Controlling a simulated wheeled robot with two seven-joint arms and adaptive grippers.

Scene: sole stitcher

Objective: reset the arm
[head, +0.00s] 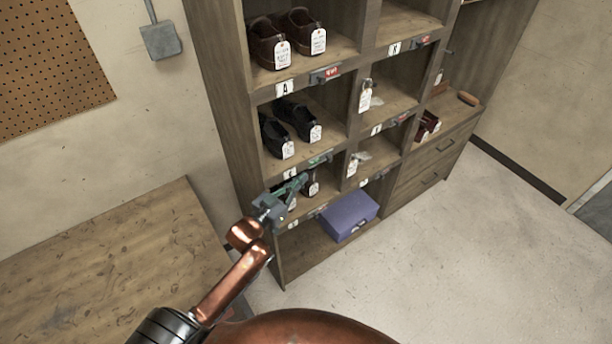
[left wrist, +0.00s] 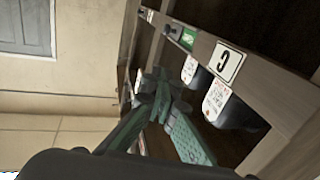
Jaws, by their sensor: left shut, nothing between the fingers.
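My left gripper (head: 288,194) is in front of the left column of the wooden shelf (head: 232,140), just below the row of black shoes (head: 292,122). It partly covers dark shoes in the lower compartment. In the left wrist view its green fingers (left wrist: 158,88) come together at the tips with nothing between them. I cannot tell whether the fingers touch the shelf. My right gripper is not in view.
A purple box (head: 350,214) sits in the bottom compartment. Brown shoes (head: 284,42) stand in the upper left one. A wooden table (head: 110,265) is at the lower left. The floor (head: 480,255) at right is clear.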

